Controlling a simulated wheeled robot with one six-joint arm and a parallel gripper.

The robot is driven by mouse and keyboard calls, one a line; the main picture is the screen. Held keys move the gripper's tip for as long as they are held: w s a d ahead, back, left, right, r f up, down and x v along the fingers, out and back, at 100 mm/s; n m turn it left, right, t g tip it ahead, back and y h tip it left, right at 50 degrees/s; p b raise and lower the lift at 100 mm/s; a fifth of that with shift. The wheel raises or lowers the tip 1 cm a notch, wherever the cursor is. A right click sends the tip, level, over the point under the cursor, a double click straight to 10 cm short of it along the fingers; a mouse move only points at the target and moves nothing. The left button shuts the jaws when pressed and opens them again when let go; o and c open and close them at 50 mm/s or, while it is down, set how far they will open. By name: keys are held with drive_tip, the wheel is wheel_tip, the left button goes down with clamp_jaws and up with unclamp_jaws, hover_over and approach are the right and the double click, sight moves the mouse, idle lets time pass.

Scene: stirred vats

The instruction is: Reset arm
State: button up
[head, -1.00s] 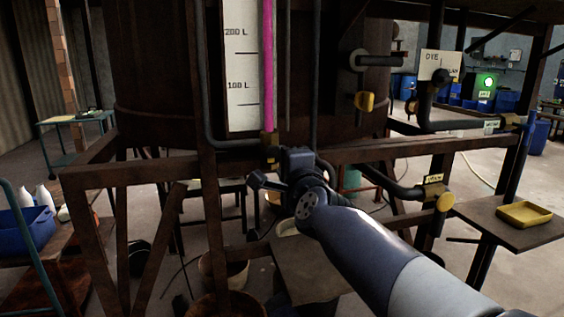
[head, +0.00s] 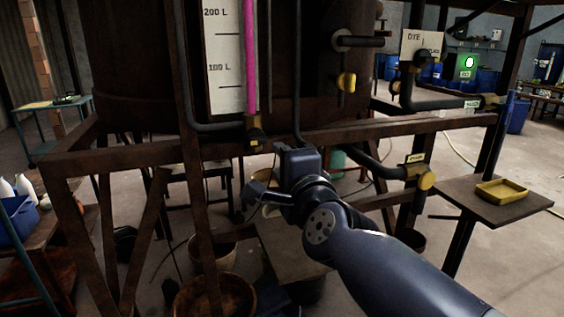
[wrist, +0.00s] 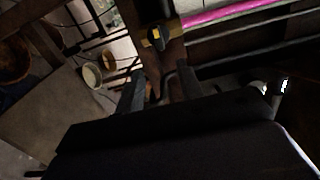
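My arm reaches forward from the lower right in the head view, in front of a large rusty vat (head: 135,60). My gripper (head: 251,192) is at the arm's far end, pointing left and away, below the vat's lower frame beam. In the wrist view my gripper (wrist: 160,90) shows two dark fingers standing apart with nothing visible between them, so it is open and empty. The fingertips are partly lost in shadow.
A gauge board (head: 225,60) with a pink tube is on the vat. A yellow-handled valve (head: 346,82) and a yellow-ended pipe (head: 425,180) stick out right of my gripper. A yellow tray (head: 502,191) rests on a side shelf. Buckets (head: 215,250) stand below the frame.

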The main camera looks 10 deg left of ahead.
sight(264, 142)
drive_tip(key=shift+w, duration=0.1)
drive_tip(key=x, duration=1)
drive_tip(key=shift+w+a+b, duration=0.15)
drive_tip(key=shift+w+b, duration=0.15)
drive_tip(key=shift+b, duration=0.05)
drive_tip(key=shift+s, duration=0.1)
